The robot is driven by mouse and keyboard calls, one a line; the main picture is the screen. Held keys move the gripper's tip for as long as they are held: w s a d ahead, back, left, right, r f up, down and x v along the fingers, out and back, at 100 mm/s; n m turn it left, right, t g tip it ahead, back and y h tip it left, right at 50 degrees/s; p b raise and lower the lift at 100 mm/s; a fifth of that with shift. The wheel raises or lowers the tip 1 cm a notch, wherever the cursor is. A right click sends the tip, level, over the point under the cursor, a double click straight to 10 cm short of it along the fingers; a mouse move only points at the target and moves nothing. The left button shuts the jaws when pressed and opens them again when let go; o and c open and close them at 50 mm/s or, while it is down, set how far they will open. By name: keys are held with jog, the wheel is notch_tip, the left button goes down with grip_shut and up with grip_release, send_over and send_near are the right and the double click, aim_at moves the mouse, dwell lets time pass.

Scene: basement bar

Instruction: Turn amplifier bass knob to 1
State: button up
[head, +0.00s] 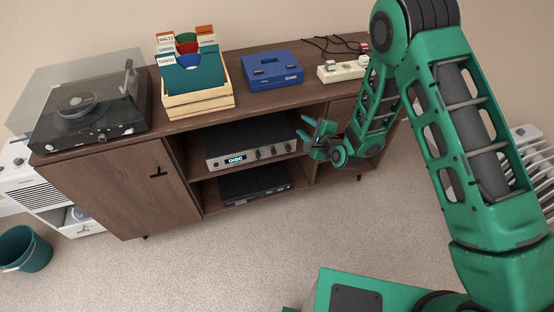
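The amplifier (246,143) is a silver-grey box on the upper open shelf of the brown cabinet. Its front has a lit display reading "DISC" and several small round knobs (265,152) in a row to the right of the display. The knob labels and pointer positions are too small to read. My gripper (312,129) is just right of the amplifier, near the right end of its front. Its green fingers point left and are spread apart with nothing between them. It appears apart from the knobs.
A black device (254,184) sits on the shelf below. The cabinet top (238,113) holds a turntable (92,104), a record crate (198,105), a blue console (272,72) and a power strip (343,70). A bin (24,250) stands at left. The carpet in front is clear.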

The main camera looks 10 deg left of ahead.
jog(key=s+a+f+m+t+y, duration=0.2)
jog(key=s+a+f+m, duration=0.35)
jog(key=f, duration=0.35)
jog(key=m+t, duration=0.2)
jog(key=m, duration=0.4)
send_near(275, 154)
jog(key=shift+h, duration=0.3)
jog(key=x, duration=0.7)
jog(key=shift+w+a+r, duration=0.1)
jog(key=shift+a+r, duration=0.1)
jog(key=shift+a, duration=0.15)
jog(key=shift+c, duration=0.4)
grip_shut()
